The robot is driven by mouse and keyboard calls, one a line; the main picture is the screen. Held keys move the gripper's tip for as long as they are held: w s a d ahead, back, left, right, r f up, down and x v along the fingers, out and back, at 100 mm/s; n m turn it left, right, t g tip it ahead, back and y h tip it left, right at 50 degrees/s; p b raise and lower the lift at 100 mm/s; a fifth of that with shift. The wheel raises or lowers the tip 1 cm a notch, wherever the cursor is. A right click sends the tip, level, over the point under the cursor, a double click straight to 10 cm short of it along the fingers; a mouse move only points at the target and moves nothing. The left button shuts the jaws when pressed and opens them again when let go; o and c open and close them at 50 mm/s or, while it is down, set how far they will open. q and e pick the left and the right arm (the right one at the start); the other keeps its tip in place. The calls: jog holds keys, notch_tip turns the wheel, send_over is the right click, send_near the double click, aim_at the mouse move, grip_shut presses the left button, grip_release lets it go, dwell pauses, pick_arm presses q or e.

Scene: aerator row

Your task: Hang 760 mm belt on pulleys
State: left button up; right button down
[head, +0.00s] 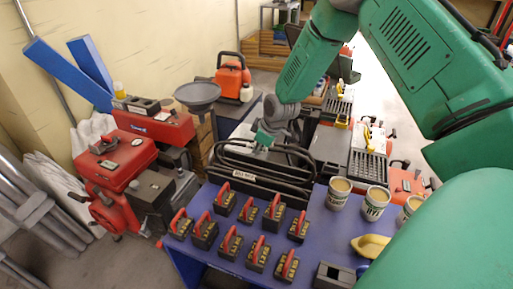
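My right arm, green, comes in from the upper right. Its gripper (264,143) points down at the top of a dark rack of black belts (262,178) behind the blue table. The looped belts overlap, and I cannot tell which is the 760 mm one. A small white label (243,174) on the rack front is too small to read surely. The fingers are small and dark against the belts, so I cannot tell whether they are open or hold one. My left gripper is out of view. I cannot make out the pulleys.
The blue table (188,250) carries several black blocks with red handles (231,240), several cans (339,192) and a yellow scoop-like item (370,245). More equipment stands behind.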

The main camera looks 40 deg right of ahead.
jog(key=shift+a+f+b, duration=0.15)
jog(key=shift+f+b, duration=0.65)
jog(key=shift+f, duration=0.8)
jog(key=shift+a+r, duration=0.1)
jog(key=c, duration=1.8)
grip_release()
jog(key=shift+a, duration=0.1)
jog(key=o, duration=0.7)
jog(key=shift+c, duration=0.2)
jog(key=shift+r, duration=0.1)
